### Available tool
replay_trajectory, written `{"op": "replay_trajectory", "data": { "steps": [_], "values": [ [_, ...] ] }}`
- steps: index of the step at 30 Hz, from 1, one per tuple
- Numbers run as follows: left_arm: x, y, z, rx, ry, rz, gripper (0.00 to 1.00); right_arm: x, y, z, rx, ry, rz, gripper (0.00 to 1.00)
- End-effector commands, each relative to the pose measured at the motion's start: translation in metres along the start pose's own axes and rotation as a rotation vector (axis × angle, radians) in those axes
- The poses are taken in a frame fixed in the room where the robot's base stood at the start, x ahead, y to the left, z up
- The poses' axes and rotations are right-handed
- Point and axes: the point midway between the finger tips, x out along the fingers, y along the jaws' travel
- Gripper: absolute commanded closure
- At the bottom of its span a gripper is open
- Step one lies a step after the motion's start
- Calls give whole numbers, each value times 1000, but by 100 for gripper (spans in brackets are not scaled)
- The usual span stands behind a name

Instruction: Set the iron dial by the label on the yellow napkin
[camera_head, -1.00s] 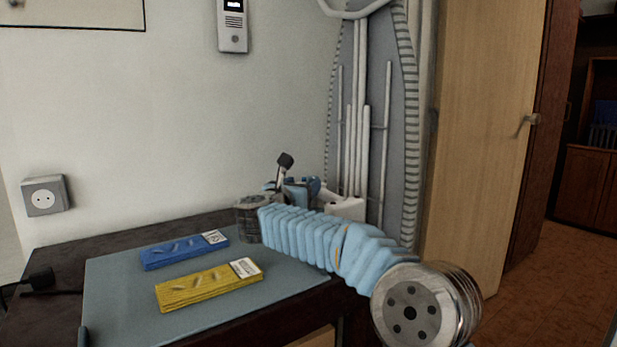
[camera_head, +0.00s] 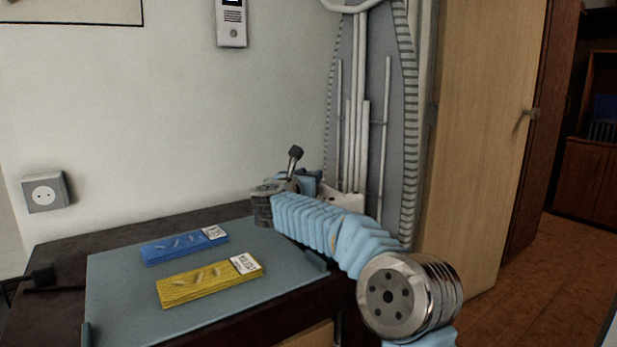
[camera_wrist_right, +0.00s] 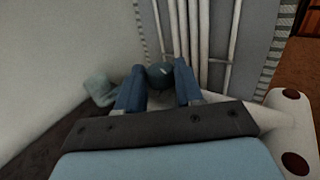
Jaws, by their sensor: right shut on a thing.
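The yellow napkin (camera_head: 208,287) lies folded on the grey-blue mat, with a white label (camera_head: 246,264) at its right end; the print is too small to read surely. My right gripper (camera_wrist_right: 160,88) is at the back of the table. In the right wrist view its two blue fingers close on a round, dark blue dial (camera_wrist_right: 159,71) with a white mark, which I take for the iron dial. In the head view my right arm and wrist hide most of the iron. My left gripper is out of view.
A blue napkin (camera_head: 184,247) with a white label lies behind the yellow one on the mat (camera_head: 125,310). A white piece with dark red discs (camera_wrist_right: 288,112) stands right of the gripper. An ironing board (camera_head: 395,110) leans on the wall behind. The mat's front is clear.

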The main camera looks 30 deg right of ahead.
Motion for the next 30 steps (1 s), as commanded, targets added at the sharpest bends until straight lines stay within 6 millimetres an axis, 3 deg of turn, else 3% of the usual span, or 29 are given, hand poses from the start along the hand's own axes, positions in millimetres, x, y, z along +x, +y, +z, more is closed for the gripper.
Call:
{"op": "replay_trajectory", "data": {
  "steps": [10,18,19,21,24,30],
  "values": [
    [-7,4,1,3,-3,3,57,0,4,1,1,0,-130,94],
    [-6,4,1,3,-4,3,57,0,3,0,0,0,-137,94],
    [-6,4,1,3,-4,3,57,0,3,0,0,0,-137,59],
    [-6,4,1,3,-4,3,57,0,3,0,0,0,-137,49],
    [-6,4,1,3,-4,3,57,0,3,0,0,0,-137,38],
    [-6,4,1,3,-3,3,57,0,4,0,0,0,-137,38]
  ]
}}
